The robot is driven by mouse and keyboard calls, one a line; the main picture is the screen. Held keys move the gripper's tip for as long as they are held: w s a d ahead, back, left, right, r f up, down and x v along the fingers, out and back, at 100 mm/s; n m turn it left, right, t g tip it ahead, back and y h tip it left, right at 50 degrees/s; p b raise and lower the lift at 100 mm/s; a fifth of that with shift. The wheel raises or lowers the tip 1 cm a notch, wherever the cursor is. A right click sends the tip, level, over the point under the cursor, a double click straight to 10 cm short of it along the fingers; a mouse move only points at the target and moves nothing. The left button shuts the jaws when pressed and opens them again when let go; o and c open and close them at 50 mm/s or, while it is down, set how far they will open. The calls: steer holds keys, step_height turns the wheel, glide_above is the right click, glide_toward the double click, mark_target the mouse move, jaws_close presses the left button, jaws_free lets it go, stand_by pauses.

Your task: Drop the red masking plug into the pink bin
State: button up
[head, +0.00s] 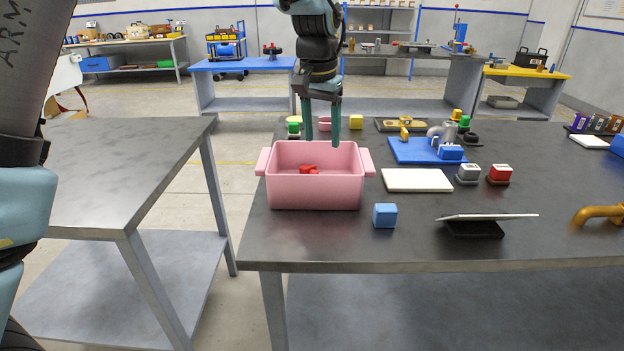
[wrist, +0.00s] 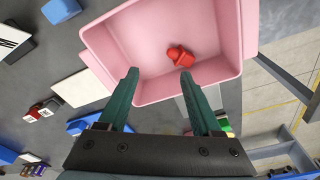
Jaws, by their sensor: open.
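The pink bin (head: 314,191) stands near the left edge of the grey table, and it fills the upper part of the wrist view (wrist: 140,45). The red masking plug (head: 309,170) lies on the bin's floor, and it shows whole in the wrist view (wrist: 181,56). My gripper (head: 321,140) is above the bin, toward its far side, with the fingers pointing down. Its green fingers are apart with nothing between them, as the wrist view also shows (wrist: 160,75). The plug is apart from the fingers.
A blue cube (head: 384,215) stands to the right in front of the bin. A white plate (head: 416,180), a blue fixture tray (head: 425,152) and a tablet on a stand (head: 475,227) are farther right. The table's front left corner is clear.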

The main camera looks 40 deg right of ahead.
step_height(320, 180, up, 10)
steer(key=a+b, duration=0.1)
steer(key=shift+s+f, duration=0.2)
steer(key=shift+f, duration=0.05)
